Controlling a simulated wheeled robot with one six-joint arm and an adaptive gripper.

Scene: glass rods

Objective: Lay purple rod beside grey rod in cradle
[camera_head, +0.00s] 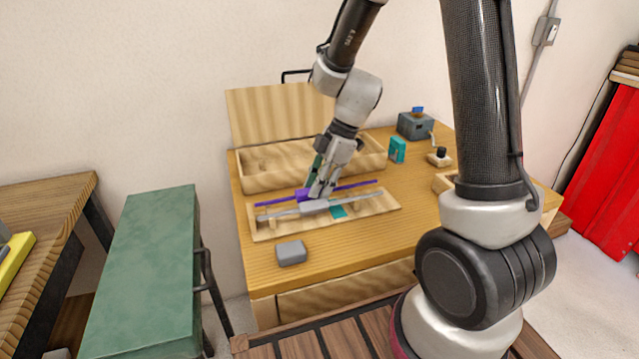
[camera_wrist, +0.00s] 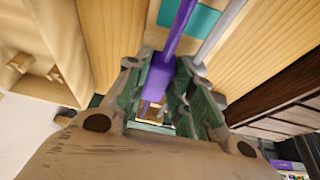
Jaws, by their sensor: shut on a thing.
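The purple rod (camera_head: 358,185) is long and thin with a thicker purple block at its middle. My gripper (camera_head: 318,193) is shut on that block, and the wrist view shows the purple rod (camera_wrist: 178,30) between the jaws (camera_wrist: 158,95). The grey rod (camera_head: 277,214) lies along the pale wooden cradle (camera_head: 265,235), with a thicker grey middle. The grey rod also shows in the wrist view (camera_wrist: 218,32), to the right of the purple one. The purple rod runs roughly parallel to the grey rod, on its far side. Whether it touches the cradle I cannot tell.
An open wooden box (camera_head: 262,181) with a raised lid stands behind the cradle. A grey block (camera_head: 291,252) lies in front. A teal box (camera_head: 397,149) and a dark grey box (camera_head: 415,125) stand at the back right. A green cabinet (camera_head: 150,265) stands left of the table.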

